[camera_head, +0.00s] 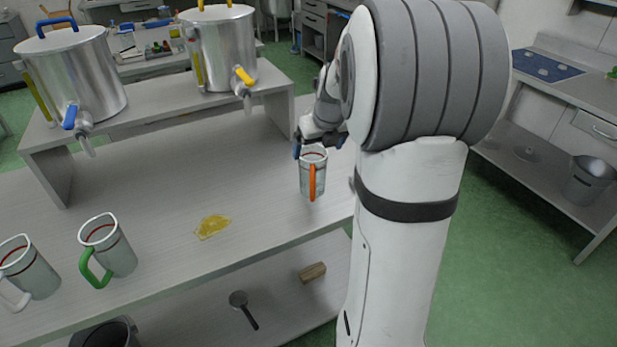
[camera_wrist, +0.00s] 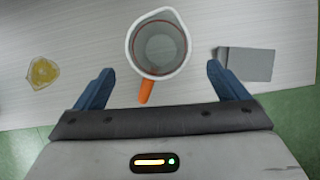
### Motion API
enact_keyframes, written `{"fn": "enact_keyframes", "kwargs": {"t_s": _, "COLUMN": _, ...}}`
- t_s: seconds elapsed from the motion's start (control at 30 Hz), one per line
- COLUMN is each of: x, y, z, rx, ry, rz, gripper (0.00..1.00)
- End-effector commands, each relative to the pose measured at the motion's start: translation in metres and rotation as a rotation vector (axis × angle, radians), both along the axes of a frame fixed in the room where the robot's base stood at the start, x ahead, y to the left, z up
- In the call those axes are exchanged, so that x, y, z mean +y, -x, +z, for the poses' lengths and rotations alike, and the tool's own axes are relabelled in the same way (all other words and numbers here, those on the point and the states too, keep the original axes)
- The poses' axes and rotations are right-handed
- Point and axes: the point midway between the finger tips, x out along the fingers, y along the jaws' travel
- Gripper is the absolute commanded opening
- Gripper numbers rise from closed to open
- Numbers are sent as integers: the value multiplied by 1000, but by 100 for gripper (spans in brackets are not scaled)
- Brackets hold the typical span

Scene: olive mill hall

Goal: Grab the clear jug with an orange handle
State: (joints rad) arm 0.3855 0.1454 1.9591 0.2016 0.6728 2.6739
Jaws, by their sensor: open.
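The clear jug with an orange handle (camera_head: 313,173) stands upright on the table, close to my arm in the head view. In the wrist view I look down into the jug (camera_wrist: 158,47), with its orange handle pointing toward my gripper. My gripper (camera_wrist: 156,88) is open, its two blue fingers apart on either side of the handle end. The jug's body lies just beyond the fingertips, roughly centred between them.
A green-handled jug (camera_head: 115,252) and a white-handled jug (camera_head: 35,275) stand at the table's left. A grey block (camera_wrist: 248,63) is right of the jug. Two steel tanks (camera_head: 75,80) (camera_head: 222,45) stand on a raised shelf behind.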

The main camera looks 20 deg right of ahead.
Motion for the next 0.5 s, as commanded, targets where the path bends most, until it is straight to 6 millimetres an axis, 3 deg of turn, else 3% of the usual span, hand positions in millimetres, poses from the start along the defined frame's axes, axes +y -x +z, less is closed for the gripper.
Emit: {"fn": "enact_keyframes", "kwargs": {"t_s": 0.5, "x": -1, "y": -22, "z": -63, "rx": 2, "ry": -2, "rz": -4, "gripper": 93}}
